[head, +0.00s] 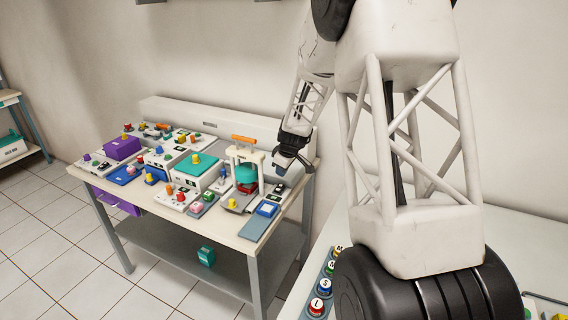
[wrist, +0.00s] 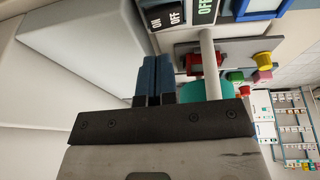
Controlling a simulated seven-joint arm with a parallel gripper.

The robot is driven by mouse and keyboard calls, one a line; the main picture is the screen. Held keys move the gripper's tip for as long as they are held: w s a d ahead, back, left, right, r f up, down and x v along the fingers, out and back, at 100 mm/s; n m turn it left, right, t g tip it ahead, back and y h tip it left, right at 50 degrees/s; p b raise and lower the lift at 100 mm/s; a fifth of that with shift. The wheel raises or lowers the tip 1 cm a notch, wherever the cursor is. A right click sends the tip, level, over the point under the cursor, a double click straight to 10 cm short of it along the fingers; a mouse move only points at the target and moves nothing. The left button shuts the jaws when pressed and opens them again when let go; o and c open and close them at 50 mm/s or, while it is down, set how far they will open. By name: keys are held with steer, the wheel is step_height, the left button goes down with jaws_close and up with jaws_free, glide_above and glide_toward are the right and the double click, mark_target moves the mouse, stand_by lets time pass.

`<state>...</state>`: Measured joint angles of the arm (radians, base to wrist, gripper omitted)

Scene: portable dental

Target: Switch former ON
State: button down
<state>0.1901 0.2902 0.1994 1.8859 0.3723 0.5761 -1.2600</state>
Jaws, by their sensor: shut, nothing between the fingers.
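The former (head: 245,172) stands at the right part of the bench, with white posts, an orange top handle and a red and teal middle. In the wrist view its white post (wrist: 208,48) shows beside my fingers. A black rocker switch (wrist: 165,15) marked ON and OFF lies at the top of the wrist view. Beside it a green-lit display (wrist: 204,8) reads OFF. My gripper (wrist: 153,76) is shut and empty, its dark blue fingertips pointing towards the switch with a visible gap. In the head view my gripper (head: 282,168) hangs just right of the former.
The bench (head: 226,226) is crowded with devices: a teal-topped box (head: 195,170), a purple box (head: 122,148) and a blue-framed item (head: 267,209) near the front right. A wall ledge (head: 210,118) runs behind. Another table with coloured knobs (head: 323,286) is at lower right.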

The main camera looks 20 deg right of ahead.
mark_target(283, 184)
steer(key=shift+w+d+f, duration=0.1)
steer(key=shift+w+f, duration=0.1)
steer(key=shift+f, duration=0.95)
steer(key=shift+w+d+f, duration=0.1)
steer(key=shift+w+f, duration=0.05)
steer(key=shift+f, duration=1)
steer(key=shift+f, duration=0.1)
steer(key=shift+w+d+f+g+y, duration=0.25)
steer(key=shift+f+g+y, duration=0.2)
steer(key=shift+g+y, duration=0.05)
steer(key=shift+w+d+f+g+y, duration=0.1)
steer(key=shift+d+f+g+y, duration=0.05)
steer(key=shift+g+y, duration=0.4)
steer(key=shift+w+f, duration=0.1)
steer(key=shift+f, duration=0.2)
